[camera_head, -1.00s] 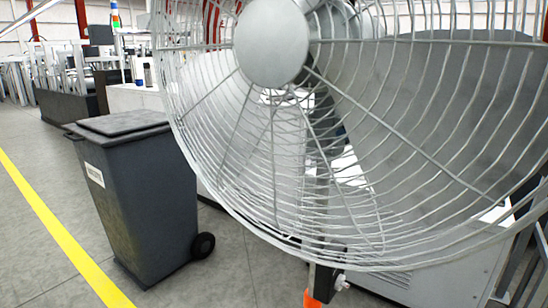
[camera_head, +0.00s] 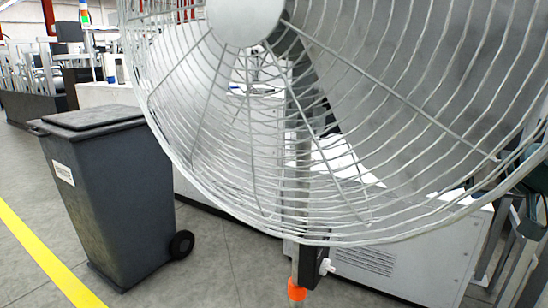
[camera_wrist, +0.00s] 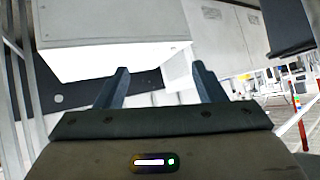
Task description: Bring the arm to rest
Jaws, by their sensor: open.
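My gripper (camera_wrist: 160,85) shows in the wrist view with its two dark fingers apart and nothing between them. Beyond the fingers are a white box-shaped cabinet (camera_wrist: 110,22) and a pale wall or floor area, with the picture tilted. My gripper does not show in the head view. A large grey caged fan (camera_head: 245,120) fills most of the head view, close to the camera, and hides much behind it.
A dark wheeled bin (camera_head: 110,195) stands left of the fan. A yellow floor line (camera_head: 40,255) runs past it. The fan's post has an orange band (camera_head: 297,290). A white machine housing (camera_head: 400,255) stands behind the fan. Open floor shows at the lower left.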

